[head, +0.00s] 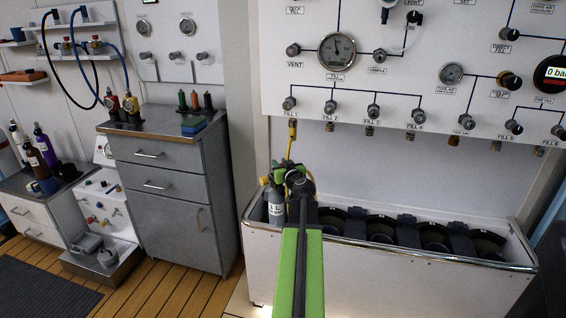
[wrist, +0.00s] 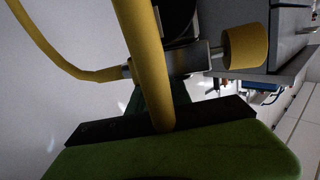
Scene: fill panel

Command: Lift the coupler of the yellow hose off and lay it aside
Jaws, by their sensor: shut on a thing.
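The yellow hose (head: 292,133) hangs from the FILL 1 outlet on the panel down to my gripper (head: 293,178). My gripper is at the head of a grey labelled cylinder (head: 277,207) at the left end of the white trough. In the wrist view, the hose (wrist: 147,60) loops close in front of the camera. The coupler (wrist: 190,60) is a grey metal body with a yellow knob (wrist: 246,46) at its right. My gripper (wrist: 158,112) is shut on the coupler; the hose and green jaw hide part of the grip. Whether the coupler still touches the cylinder valve is hidden.
The white trough (head: 390,262) holds a row of dark round openings to the right. The fill panel (head: 400,70) with valves and gauges stands behind and above. A grey cabinet (head: 170,190) stands to the left, with bottles and a blue item on top. Wooden floor shows at lower left.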

